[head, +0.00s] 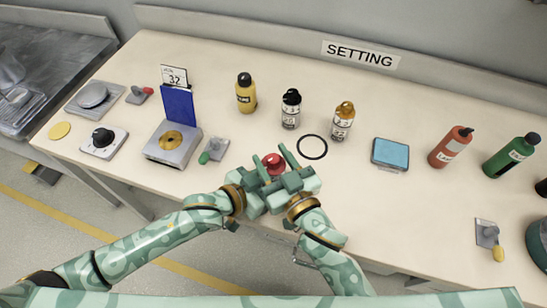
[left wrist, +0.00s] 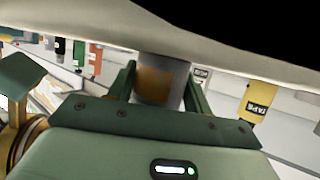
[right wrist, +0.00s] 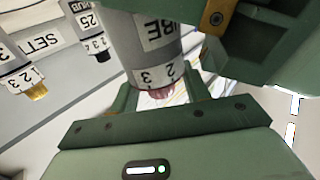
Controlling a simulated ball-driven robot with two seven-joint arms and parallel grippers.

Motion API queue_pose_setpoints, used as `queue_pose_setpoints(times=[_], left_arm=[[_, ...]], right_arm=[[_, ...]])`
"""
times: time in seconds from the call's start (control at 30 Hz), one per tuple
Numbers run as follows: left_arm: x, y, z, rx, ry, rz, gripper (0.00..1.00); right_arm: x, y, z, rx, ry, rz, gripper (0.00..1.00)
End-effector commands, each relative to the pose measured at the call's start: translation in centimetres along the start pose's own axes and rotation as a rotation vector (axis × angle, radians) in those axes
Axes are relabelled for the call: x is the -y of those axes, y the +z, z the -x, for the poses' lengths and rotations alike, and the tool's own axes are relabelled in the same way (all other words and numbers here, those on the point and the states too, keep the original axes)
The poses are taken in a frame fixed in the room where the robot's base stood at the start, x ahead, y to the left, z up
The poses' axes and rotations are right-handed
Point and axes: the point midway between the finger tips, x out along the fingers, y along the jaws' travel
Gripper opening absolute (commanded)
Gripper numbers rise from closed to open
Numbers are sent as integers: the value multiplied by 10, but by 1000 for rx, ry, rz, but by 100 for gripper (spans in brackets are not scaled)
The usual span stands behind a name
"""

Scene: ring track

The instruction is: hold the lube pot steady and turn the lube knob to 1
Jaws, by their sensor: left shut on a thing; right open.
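The lube pot is a grey cylinder with a red knob (head: 273,162) on top, near the front edge of the table in the head view. My left gripper (left wrist: 160,85) is shut on the grey pot body (left wrist: 163,68), with one finger on each side. In the right wrist view the pot (right wrist: 145,45) shows upside down with part of its label and the scale figures 2 and 3. My right gripper (right wrist: 165,95) is open, its fingers on either side of the red knob. The grippers hide most of the pot in the head view; I cannot read the knob's setting.
A black-topped pot (head: 291,110) and a gold-topped pot (head: 342,122) stand behind, with a black ring (head: 312,147) lying near them. A green-handled clamp (head: 213,151) is to the left. A blue pad (head: 390,154) lies to the right, with bare table in front of it.

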Motion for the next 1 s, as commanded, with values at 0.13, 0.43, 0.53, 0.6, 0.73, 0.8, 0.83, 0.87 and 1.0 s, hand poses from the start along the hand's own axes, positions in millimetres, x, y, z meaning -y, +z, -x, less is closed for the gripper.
queue_pose_setpoints(times=[0.13, 0.43, 0.53, 0.6, 0.73, 0.8, 0.83, 0.87, 1.0], left_arm=[[0, 0, 0, -1, 0, 0, 23], [0, 0, 0, -1, 0, 0, 23], [0, 0, 0, -1, 0, 1, 23], [0, 0, 0, -1, 1, 1, 23], [0, 0, 0, -1, 1, 1, 23], [0, 0, 0, 0, 1, 1, 23], [0, 0, 0, 0, 1, 1, 23], [0, 0, 0, 0, 1, 1, 23], [0, 0, 0, 0, 0, 0, 23]], right_arm=[[0, 0, 0, 0, 0, 0, 11], [0, -2, 0, -8, -65, 6, 3], [0, -2, 0, -7, -140, 10, 3], [0, -2, -1, -7, -194, 8, 3], [0, -2, 0, -5, -262, 4, 3], [0, -1, 0, -3, -276, 0, 3], [0, -1, 0, -3, -279, -1, 3], [0, -1, 0, -3, -280, -1, 3], [0, -1, 0, -2, -279, -2, 3]])
